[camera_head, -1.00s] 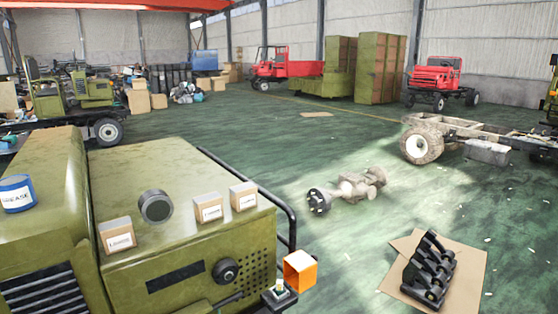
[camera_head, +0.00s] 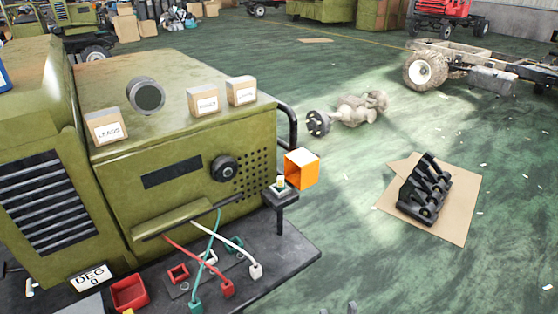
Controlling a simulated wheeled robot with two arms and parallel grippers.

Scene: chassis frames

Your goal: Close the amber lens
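The amber lens (camera_head: 302,170) is an orange box-shaped cover with a paler orange face. It stands swung to the right of a small lamp base (camera_head: 281,190) on a dark post at the right front corner of the green machine. A small pale bulb shows uncovered on the base. At the bottom edge, two small grey tips that look like my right gripper (camera_head: 338,309) show apart, with floor between them; the rest is cut off. They are well below the lens and do not touch it. My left gripper is not in view.
The green machine (camera_head: 180,110) carries several labelled boxes and a round grey part. Red, white and teal leads (camera_head: 213,240) hang over its dark front shelf (camera_head: 290,250). A black rail stands behind the lens. Open floor lies right, with a black part on cardboard (camera_head: 455,225).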

